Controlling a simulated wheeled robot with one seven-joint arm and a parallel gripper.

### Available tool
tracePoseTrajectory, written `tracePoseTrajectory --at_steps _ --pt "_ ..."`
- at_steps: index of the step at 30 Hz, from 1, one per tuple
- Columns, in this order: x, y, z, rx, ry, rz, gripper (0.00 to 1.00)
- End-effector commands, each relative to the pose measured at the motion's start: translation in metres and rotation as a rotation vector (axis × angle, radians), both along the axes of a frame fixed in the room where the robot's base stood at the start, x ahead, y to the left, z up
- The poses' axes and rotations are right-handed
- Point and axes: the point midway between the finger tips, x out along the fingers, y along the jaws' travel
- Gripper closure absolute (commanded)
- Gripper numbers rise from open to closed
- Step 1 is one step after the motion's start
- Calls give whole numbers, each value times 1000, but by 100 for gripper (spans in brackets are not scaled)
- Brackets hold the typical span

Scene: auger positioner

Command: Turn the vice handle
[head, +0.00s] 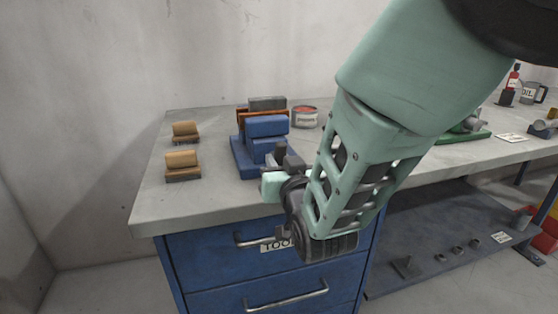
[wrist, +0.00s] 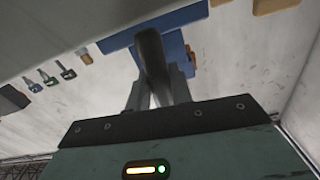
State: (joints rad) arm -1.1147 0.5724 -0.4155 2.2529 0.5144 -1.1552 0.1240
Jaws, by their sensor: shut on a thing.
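The blue vice (head: 266,128) stands on the bench near its front edge, left of my arm in the head view. A grey block shows at its top. It also shows as a blue shape at the top of the wrist view (wrist: 180,20). My gripper (head: 284,158) is at the front of the vice. In the wrist view, its two fingers (wrist: 158,92) are shut on a dark, rounded bar, the vice handle (wrist: 149,52). In the head view the handle is mostly hidden by my gripper and wrist.
Two wooden-backed brushes (head: 183,165) lie on the grey bench top (head: 215,200) left of the vice. A red-topped can (head: 305,117) stands behind it. A blue drawer cabinet (head: 215,260) is below.

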Motion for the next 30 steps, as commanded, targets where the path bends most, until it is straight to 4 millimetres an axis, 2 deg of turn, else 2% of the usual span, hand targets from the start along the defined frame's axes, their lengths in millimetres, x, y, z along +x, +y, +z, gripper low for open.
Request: tracePoseTrajectory --at_steps 8,30 --pt "1 -2 -3 109 30 -2 100" --pt "1 -4 -5 642 183 -1 100"
